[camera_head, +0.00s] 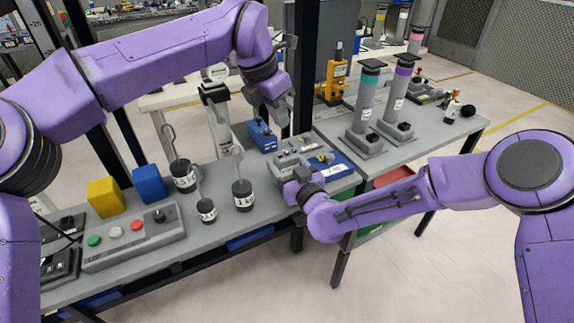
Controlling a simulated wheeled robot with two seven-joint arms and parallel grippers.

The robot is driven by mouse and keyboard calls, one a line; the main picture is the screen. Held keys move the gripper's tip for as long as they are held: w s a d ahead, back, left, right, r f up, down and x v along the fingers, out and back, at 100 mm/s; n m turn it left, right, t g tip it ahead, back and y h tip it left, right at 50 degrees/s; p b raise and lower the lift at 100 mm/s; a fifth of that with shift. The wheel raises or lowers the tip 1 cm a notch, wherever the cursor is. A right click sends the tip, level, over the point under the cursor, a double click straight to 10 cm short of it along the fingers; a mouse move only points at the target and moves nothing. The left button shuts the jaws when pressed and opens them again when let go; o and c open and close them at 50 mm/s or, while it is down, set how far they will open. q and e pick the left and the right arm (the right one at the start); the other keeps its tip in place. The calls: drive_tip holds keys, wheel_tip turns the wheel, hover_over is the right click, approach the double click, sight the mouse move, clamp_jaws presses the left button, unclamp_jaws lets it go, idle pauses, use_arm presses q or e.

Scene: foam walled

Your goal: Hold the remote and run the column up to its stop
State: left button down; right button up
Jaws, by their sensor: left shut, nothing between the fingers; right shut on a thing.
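My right gripper (291,181) is low over the front right of the grey table. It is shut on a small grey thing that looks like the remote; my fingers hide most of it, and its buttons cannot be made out. My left gripper (274,113) is higher and further back, shut and empty, pointing down near a small blue block (262,136). Two upright grey columns stand on the right table, one with a teal band (368,98) and one with a purple band (396,95). I cannot tell which column the task means.
A blue tray (341,168) with grey parts lies by my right gripper. Several black weights, one marked 1 kg (243,196), stand left of it. A button box (133,237), a yellow block (106,197) and a blue block (150,184) are further left. Floor is clear in front.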

idle(0.8)
use_arm(q)
drive_tip(key=n+t+h, duration=0.1)
drive_tip(key=n, duration=0.2)
drive_tip(key=w+d+r+n+t+h, duration=0.1)
drive_tip(key=n, duration=0.2)
drive_tip(key=w+d+r+n+t+h, duration=0.1)
drive_tip(key=n, duration=0.2)
drive_tip(key=shift+d+t+h, duration=0.15)
drive_tip(key=shift+t+h, duration=0.15)
drive_tip(key=shift+t, duration=0.1)
hover_over(291, 153)
drive_tip(key=shift+f, duration=4.4)
drive_tip(key=shift+f, duration=0.1)
drive_tip(key=shift+f, duration=0.3)
